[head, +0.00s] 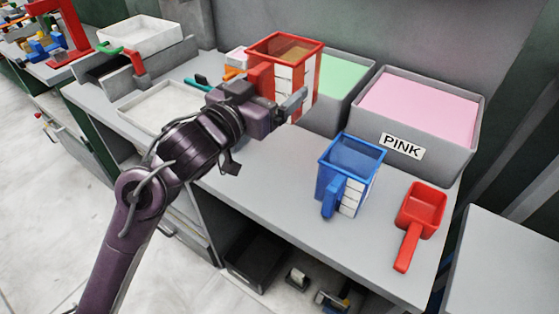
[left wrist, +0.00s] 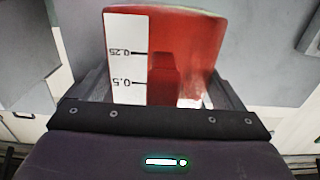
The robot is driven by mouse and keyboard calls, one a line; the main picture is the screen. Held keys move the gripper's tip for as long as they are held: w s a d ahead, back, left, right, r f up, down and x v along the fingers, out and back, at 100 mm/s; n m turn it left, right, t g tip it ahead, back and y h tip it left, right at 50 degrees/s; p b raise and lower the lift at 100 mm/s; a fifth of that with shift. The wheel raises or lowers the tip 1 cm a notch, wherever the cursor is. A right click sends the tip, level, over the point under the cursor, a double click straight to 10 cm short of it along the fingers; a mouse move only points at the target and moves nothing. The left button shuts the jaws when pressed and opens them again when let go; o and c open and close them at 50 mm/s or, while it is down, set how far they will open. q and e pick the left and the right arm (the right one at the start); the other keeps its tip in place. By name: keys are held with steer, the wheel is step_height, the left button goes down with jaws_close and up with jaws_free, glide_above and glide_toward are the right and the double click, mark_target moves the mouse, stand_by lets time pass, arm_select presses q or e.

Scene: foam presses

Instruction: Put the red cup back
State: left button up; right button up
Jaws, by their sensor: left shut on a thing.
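The red cup (head: 314,75) is a square measuring cup with a white scale strip and a tan inside. It is at the back of the bench, in front of the green-filled bin. My left gripper (head: 279,103) is shut on it from the near left side and partly hides it. The cup also fills the upper middle of the left wrist view (left wrist: 187,40), between the fingers, with marks 0.25 and 0.5 upside down. Its base is mostly hidden, so I cannot tell whether it touches the bench. My right gripper is not in view.
A blue cup (head: 348,172) and a red scoop (head: 421,210) stand on the right of the bench (head: 290,170). A grey bin labelled PINK (head: 425,150) and the green-filled bin (head: 343,78) line the back. A white shallow tray (head: 160,108) lies left. The bench front middle is bare.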

arm_select(q)
step_height(320, 180, down, 16)
steer(key=shift+f+b, duration=0.1)
steer(key=shift+b, duration=0.65)
steer(key=shift+s+a+f, duration=0.1)
steer(key=shift+f, duration=0.3)
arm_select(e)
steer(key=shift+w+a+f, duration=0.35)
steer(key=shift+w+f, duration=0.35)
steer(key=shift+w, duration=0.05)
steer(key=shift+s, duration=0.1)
arm_select(q)
steer(key=shift+f, duration=0.2)
steer(key=o, duration=0.7)
steer(key=shift+o, duration=0.2)
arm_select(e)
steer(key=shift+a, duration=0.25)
arm_select(q)
steer(key=shift+r, duration=0.15)
